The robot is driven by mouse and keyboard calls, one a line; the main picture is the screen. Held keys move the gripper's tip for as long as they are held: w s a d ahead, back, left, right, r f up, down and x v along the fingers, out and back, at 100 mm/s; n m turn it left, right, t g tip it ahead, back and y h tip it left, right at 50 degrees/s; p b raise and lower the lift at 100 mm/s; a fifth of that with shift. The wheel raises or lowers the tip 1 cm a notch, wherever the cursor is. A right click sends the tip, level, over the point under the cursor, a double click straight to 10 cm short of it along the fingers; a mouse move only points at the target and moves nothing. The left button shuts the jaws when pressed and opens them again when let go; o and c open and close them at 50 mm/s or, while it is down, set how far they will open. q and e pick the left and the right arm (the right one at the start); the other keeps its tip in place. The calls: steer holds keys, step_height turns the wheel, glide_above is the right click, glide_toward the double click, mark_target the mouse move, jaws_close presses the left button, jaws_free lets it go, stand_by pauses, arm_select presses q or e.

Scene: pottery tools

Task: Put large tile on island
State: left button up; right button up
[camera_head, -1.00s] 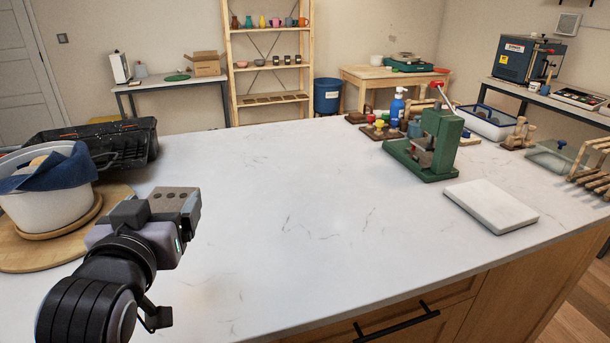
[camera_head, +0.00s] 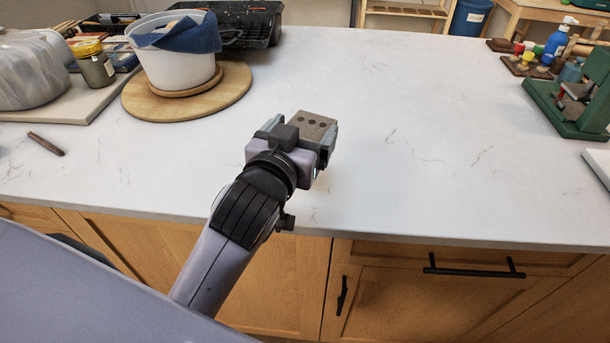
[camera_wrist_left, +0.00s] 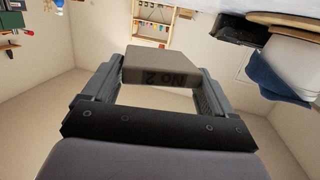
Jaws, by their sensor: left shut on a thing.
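A flat grey-brown tile (camera_head: 315,121) with three dark holes is held in my left gripper (camera_head: 312,137). The white marbled island (camera_head: 400,120) lies below the tile in the head view. The tile appears raised over the island near its front edge; the exact height cannot be told. My right gripper is not in view.
A white bucket (camera_head: 178,64) with a blue cloth stands on a round wooden board (camera_head: 230,98) at left. A small brown stick (camera_head: 46,144) lies at far left. A green press (camera_head: 570,105) stands at far right. The island's middle is clear.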

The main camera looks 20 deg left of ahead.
arm_select(q)
step_height(320, 180, down, 10)
steer(key=shift+r+b, duration=0.15)
steer(key=shift+b, duration=0.55)
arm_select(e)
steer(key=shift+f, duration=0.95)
